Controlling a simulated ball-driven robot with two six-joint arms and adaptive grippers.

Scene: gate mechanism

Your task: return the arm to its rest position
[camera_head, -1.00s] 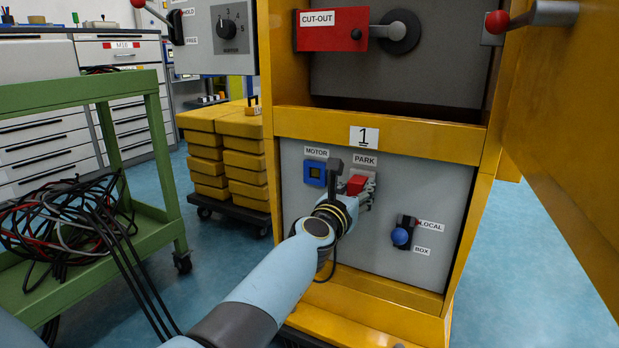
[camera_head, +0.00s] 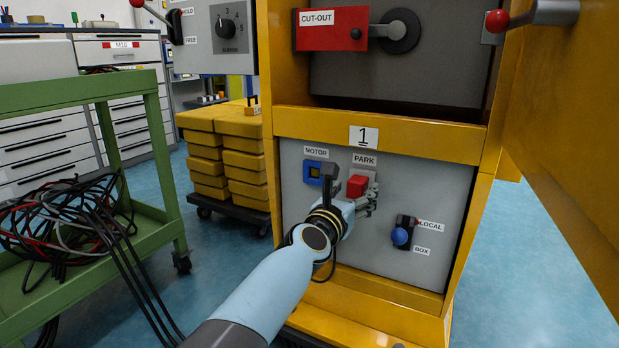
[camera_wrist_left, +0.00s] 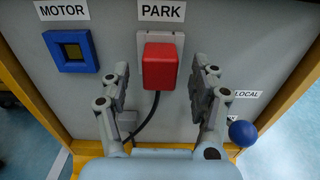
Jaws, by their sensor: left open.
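My left gripper (camera_head: 347,188) is open and empty in front of the lower panel. In the left wrist view its two fingers (camera_wrist_left: 162,78) stand wide apart, one on each side of the red plug (camera_wrist_left: 160,67), with a gap to it. The red plug (camera_head: 357,186) sits at the white plate under the PARK label (camera_head: 364,160), and a dark cable runs down from it. The fingers partly hide the plug's surroundings in the head view. My right gripper is not in view.
A blue square MOTOR socket (camera_head: 314,172) is left of the plug. A blue-knobbed LOCAL/BOX lever (camera_head: 400,236) is to the right. The yellow cabinet frame (camera_head: 390,136) surrounds the panel. A green cart (camera_head: 150,246) with tangled cables stands left. An open yellow door (camera_head: 565,150) is at right.

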